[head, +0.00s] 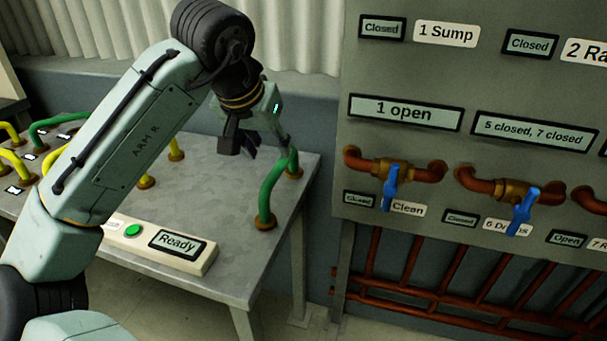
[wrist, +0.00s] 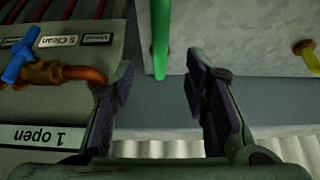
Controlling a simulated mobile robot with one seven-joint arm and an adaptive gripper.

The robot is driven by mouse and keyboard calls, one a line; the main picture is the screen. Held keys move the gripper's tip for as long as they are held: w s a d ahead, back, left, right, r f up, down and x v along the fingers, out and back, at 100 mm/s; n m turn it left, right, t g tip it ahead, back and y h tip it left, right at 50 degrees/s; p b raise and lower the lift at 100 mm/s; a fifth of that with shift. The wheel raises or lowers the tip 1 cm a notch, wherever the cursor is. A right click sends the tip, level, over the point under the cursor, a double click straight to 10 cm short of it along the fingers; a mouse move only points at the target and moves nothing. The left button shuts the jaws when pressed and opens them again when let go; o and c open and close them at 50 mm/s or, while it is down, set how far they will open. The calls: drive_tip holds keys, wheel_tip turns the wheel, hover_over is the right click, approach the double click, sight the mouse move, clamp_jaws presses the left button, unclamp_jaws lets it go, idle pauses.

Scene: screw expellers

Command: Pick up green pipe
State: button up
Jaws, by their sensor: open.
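A green pipe (head: 270,190), bent in an arch, stands on the right end of the grey metal table (head: 200,215), with brown collars at its feet. In the wrist view the green pipe (wrist: 160,40) comes down from the top edge, and its lower end lies in the picture between the two finger lines. My gripper (head: 268,148) is over the table's far right corner, close to the pipe's far end. I cannot tell whether a finger touches the pipe.
Another green pipe (head: 45,127) and several yellow pipes (head: 175,148) stand further left. A white box with a green button and a "Ready" display (head: 178,243) lies at the table's front edge. A grey panel with blue valve handles (head: 391,187) rises to the right. A corrugated wall is behind.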

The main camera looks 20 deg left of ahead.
sight(278, 165)
drive_tip(key=p+x, duration=0.1)
drive_tip(key=x, duration=0.7)
drive_tip(key=shift+w+f, duration=0.15)
drive_tip(key=shift+w, duration=0.1)
drive_tip(key=shift+w+f, duration=0.25)
drive_tip(key=shift+f, duration=0.2)
drive_tip(key=shift+f, duration=0.25)
drive_tip(key=shift+c, duration=0.4)
clamp_jaws()
